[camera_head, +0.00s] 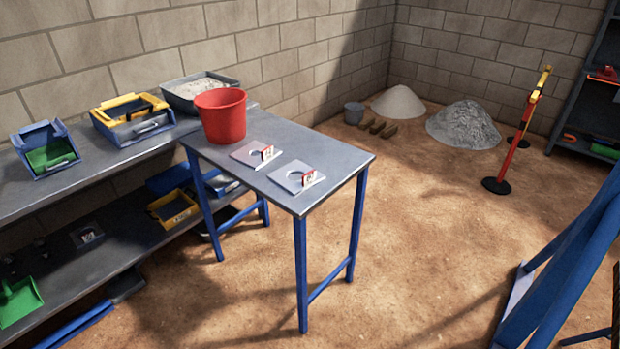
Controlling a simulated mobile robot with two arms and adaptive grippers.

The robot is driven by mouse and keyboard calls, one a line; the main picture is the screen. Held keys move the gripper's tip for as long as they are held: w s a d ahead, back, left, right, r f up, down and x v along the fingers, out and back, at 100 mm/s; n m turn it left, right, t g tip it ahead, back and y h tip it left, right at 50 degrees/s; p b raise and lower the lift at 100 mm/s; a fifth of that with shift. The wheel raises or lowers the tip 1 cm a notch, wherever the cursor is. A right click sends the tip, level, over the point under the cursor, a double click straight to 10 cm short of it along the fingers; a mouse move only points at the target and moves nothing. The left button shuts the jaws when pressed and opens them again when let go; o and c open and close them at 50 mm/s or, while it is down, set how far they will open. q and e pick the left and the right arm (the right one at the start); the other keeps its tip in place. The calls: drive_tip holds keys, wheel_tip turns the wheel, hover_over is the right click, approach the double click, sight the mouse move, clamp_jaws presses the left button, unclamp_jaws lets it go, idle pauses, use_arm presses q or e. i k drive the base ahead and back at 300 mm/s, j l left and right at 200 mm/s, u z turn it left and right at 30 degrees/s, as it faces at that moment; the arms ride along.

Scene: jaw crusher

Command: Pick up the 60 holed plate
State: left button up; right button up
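Two pale grey holed plates lie flat on the small blue-legged table. The left plate (242,155) is nearer the red bucket, and the right plate (287,182) is nearer the table's front corner. Each has a round hole and a small upright red-and-white tag at its right side. The tag numbers are too small to read, so I cannot tell which plate is the 60. A similar tagged plate (83,238) seems to lie on the lower shelf at left, in shadow. Neither of my grippers is in view.
A red bucket (221,117) stands behind the plates on the table (335,158). A long bench (88,164) with trays runs along the left wall. A blue frame (560,270) stands at right. Open sandy floor (430,220) lies between it and the table.

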sight(310, 176)
drive_tip(key=i+j+z, duration=0.2)
drive_tip(key=z, duration=0.9)
drive_tip(key=i+j+z, duration=0.15)
drive_tip(key=j+z, duration=0.2)
drive_tip(key=j, duration=0.45)
drive_tip(key=j+z, duration=0.35)
drive_tip(key=j, duration=0.45)
drive_tip(key=j+z, duration=0.35)
drive_tip(key=j, duration=0.45)
